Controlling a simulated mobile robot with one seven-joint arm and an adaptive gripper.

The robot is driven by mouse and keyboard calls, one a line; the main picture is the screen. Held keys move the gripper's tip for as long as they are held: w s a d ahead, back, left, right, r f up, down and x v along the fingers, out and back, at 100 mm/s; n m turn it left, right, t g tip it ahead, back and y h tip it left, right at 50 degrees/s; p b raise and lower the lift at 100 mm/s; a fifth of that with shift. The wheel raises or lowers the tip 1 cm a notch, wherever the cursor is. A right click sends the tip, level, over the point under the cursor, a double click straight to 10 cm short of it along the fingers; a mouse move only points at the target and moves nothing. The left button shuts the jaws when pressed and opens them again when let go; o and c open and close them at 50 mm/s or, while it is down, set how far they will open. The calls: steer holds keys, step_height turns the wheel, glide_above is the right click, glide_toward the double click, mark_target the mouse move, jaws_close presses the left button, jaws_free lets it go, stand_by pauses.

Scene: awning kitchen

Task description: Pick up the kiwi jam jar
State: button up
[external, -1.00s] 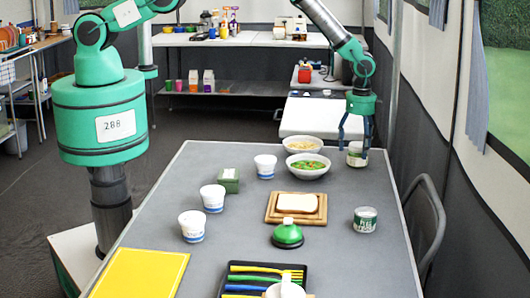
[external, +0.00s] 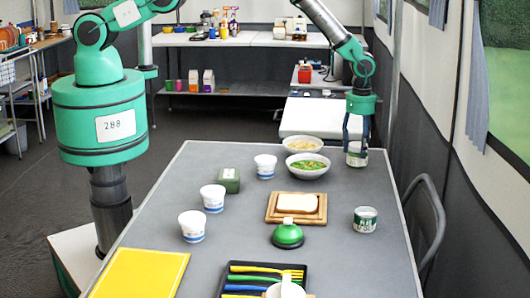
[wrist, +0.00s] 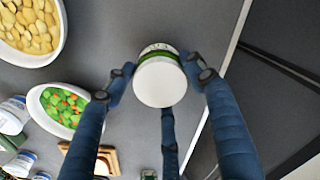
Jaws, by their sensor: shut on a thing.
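The jar with a white lid and a green band (external: 356,159) is at the far right of the grey table. It also shows in the wrist view (wrist: 160,84), lid toward the camera; I cannot read its label. My gripper (external: 357,146) comes down over it from above, and its dark blue fingers are shut on its sides. In the wrist view a finger of my gripper (wrist: 162,72) presses on the left and right of the jar, and another stands below it. The jar looks upright, at table height.
A bowl of green and orange vegetables (external: 307,166) and a bowl of pale food (external: 302,145) stand left of the jar. A green-labelled can (external: 365,219) and a board with bread (external: 283,217) are nearer. The table's right edge (external: 388,185) is close.

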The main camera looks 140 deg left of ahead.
steer(key=shift+r+p, duration=0.4)
steer(key=shift+r, duration=4.6)
steer(key=shift+w, duration=0.1)
